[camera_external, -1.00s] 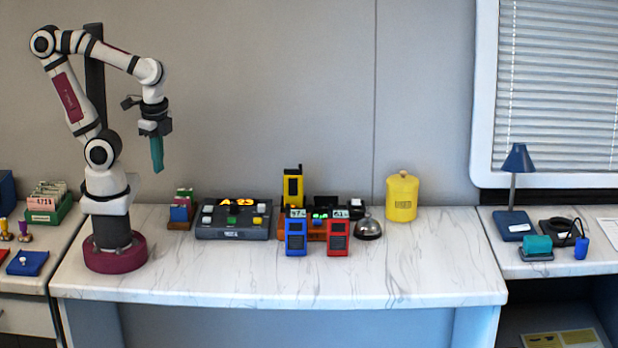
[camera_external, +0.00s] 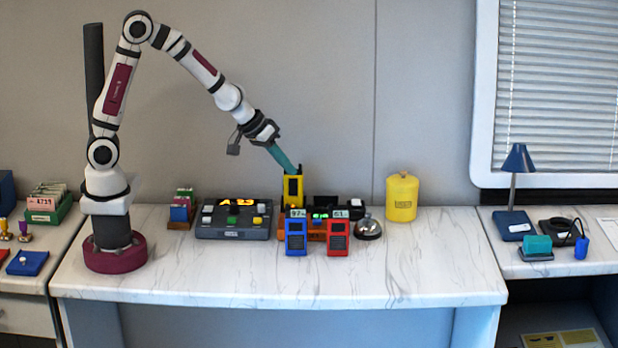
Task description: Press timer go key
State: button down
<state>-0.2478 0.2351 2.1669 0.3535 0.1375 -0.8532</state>
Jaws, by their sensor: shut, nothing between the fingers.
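The timer (camera_external: 233,231) is a dark grey console on the table, with a lit amber display at its top. A green key (camera_external: 232,219) sits at the middle of its face, with white keys to the left and a yellow key (camera_external: 257,220) and a white key to the right. The keys' labels are too small to read. My gripper (camera_external: 294,172) is shut, with teal fingers slanting down to the right. It is at the top of a yellow handheld device (camera_external: 292,190), right of and above the console. I cannot tell whether it touches that device.
A blue handheld (camera_external: 296,236) and a red handheld (camera_external: 337,237) stand in front of an orange rack. A silver bell (camera_external: 367,228) and a yellow canister (camera_external: 401,197) are to the right. A small card holder (camera_external: 181,209) stands left of the console. The table's front is clear.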

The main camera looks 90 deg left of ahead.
jog(key=w+a+f+n+t, duration=0.2)
jog(key=w+n, duration=0.1)
jog(key=w, duration=0.3)
jog(key=shift+w+a+f, duration=0.15)
jog(key=shift+a+f, duration=0.05)
jog(key=shift+f, duration=0.15)
jog(key=shift+f+h, duration=0.1)
jog(key=shift+h, duration=0.2)
send_over(313, 225)
jog(key=shift+a+f, duration=0.15)
jog(key=shift+f, duration=2)
jog(key=shift+a+f, duration=0.15)
jog(key=shift+f, duration=2)
jog(key=shift+f, duration=0.1)
jog(key=shift+f, duration=0.3)
jog(key=shift+f, duration=0.5)
jog(key=shift+r, duration=0.9)
